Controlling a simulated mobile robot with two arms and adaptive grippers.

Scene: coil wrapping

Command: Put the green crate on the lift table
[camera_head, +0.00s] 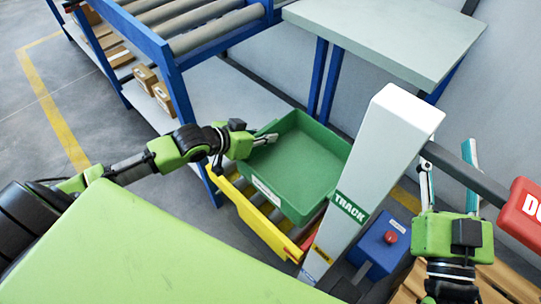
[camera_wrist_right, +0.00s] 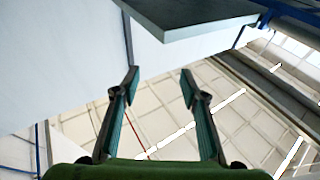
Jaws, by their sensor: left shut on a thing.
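The green crate (camera_head: 300,165) is empty and sits tilted in the picture above a yellow-framed roller unit (camera_head: 262,222); I cannot tell whether it rests on it. My left gripper (camera_head: 265,140) is shut on the crate's rim at its left corner. My right gripper (camera_head: 447,158) is raised at the right, open and empty, away from the crate; its two spread fingers also show in the right wrist view (camera_wrist_right: 159,78). I cannot tell for sure which surface is the lift table; the yellow-framed unit has rollers under the crate.
A white column (camera_head: 378,150) marked "TRACK" stands just right of the crate. A blue box with a red button (camera_head: 390,236) is behind it. A blue roller rack (camera_head: 165,60) with cartons (camera_head: 145,77) is at the upper left. A grey tabletop (camera_head: 390,35) is at the top.

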